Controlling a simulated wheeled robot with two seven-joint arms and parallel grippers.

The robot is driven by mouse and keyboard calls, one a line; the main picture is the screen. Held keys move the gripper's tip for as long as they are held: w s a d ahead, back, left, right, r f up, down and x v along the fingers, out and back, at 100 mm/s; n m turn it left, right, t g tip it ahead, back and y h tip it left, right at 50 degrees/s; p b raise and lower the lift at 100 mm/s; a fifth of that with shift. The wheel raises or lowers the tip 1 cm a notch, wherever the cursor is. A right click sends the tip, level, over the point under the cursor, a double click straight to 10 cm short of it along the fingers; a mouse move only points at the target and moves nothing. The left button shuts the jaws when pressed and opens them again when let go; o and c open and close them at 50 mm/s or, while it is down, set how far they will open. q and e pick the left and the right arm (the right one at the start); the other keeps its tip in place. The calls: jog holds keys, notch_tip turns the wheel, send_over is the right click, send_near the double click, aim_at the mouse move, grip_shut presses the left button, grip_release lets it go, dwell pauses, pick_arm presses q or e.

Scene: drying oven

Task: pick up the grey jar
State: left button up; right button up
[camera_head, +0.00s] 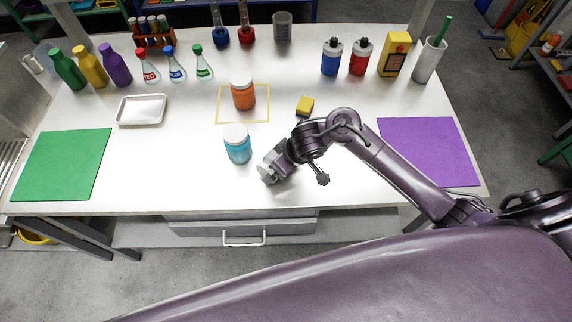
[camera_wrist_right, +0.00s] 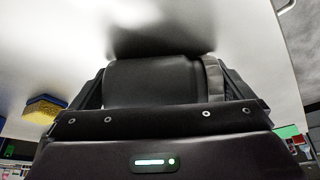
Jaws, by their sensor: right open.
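No clearly grey jar shows in either view. A jar with blue contents and a white lid (camera_head: 238,144) stands upright on the white table. A jar with orange contents and a white lid (camera_head: 242,93) stands behind it, inside a yellow square outline (camera_head: 258,122). My right gripper (camera_head: 267,173) is low over the table, to the right of the blue jar and apart from it. It is open, and I see nothing held. In the right wrist view the dark gripper body hides most of the table. My left gripper is not in view.
A yellow sponge (camera_head: 305,105) lies behind my right arm. A white tray (camera_head: 142,110) and green mat (camera_head: 62,165) are left; a purple mat (camera_head: 430,150) is right. Bottles, flasks and a grey beaker (camera_head: 282,27) line the back. The front middle is clear.

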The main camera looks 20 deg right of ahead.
jog(key=c, duration=0.6)
notch_tip(320, 180, up, 12)
jog(key=p, duration=0.5)
jog(key=shift+w+f, duration=0.1)
jog(key=shift+f, duration=0.15)
notch_tip(320, 180, up, 9)
jog(key=p, duration=0.6)
jog(key=shift+f+p, duration=0.2)
jog(key=shift+p, duration=0.2)
